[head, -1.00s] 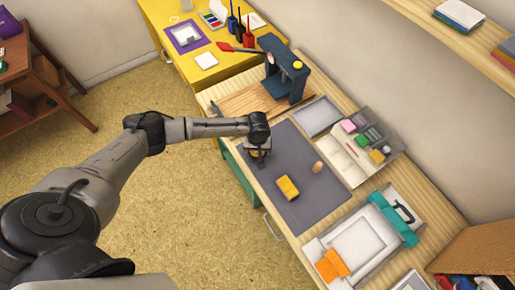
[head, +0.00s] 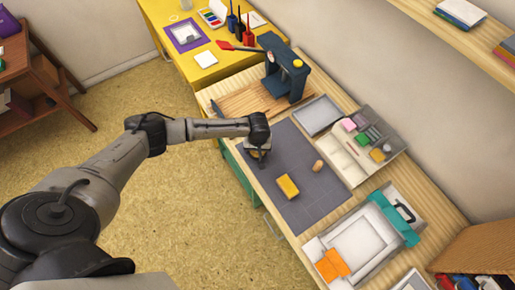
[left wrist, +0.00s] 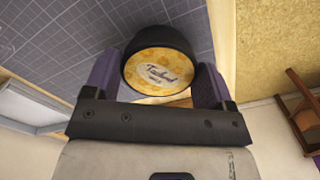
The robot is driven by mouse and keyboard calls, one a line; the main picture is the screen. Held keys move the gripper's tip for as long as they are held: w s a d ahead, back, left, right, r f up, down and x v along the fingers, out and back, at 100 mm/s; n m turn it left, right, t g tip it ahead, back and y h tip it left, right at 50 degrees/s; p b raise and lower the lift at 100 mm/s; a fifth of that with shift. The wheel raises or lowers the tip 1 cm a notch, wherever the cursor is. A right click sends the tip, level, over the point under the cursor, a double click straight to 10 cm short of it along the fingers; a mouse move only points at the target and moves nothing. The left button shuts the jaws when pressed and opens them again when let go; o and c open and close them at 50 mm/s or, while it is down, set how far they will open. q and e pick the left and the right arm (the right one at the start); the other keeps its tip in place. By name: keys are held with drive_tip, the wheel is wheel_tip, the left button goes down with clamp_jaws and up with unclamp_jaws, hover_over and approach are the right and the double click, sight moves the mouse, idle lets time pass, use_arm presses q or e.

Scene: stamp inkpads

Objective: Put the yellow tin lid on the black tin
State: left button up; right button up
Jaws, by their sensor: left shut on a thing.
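My left gripper (left wrist: 158,85) has its purple fingers shut on a round black tin (left wrist: 158,40). The tin's face toward the wrist camera is the yellow printed tin lid (left wrist: 160,73), with a white oval label. The yellow lid appears to lie against the black tin, but I cannot tell whether it is fully seated. In the head view the left gripper (head: 257,155) is low at the left edge of the dark mat, mostly hiding the tin. My right gripper is not in view.
The grey gridded mat (head: 310,205) holds a yellow block (head: 288,186) and a small wooden piece (head: 318,166). A blue press (head: 285,75) stands behind the gripper. A grey tray (head: 317,115) and a compartment box (head: 365,140) lie to the right. The mat's lower part is clear.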

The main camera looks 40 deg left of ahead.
use_arm(q)
drive_tip(key=shift+f, duration=0.6)
drive_tip(key=o, duration=0.8)
drive_tip(key=shift+o, duration=0.2)
drive_tip(key=shift+r, duration=0.5)
wheel_tip(320, 180, up, 13)
drive_tip(key=p, duration=0.2)
drive_tip(key=shift+f, duration=0.1)
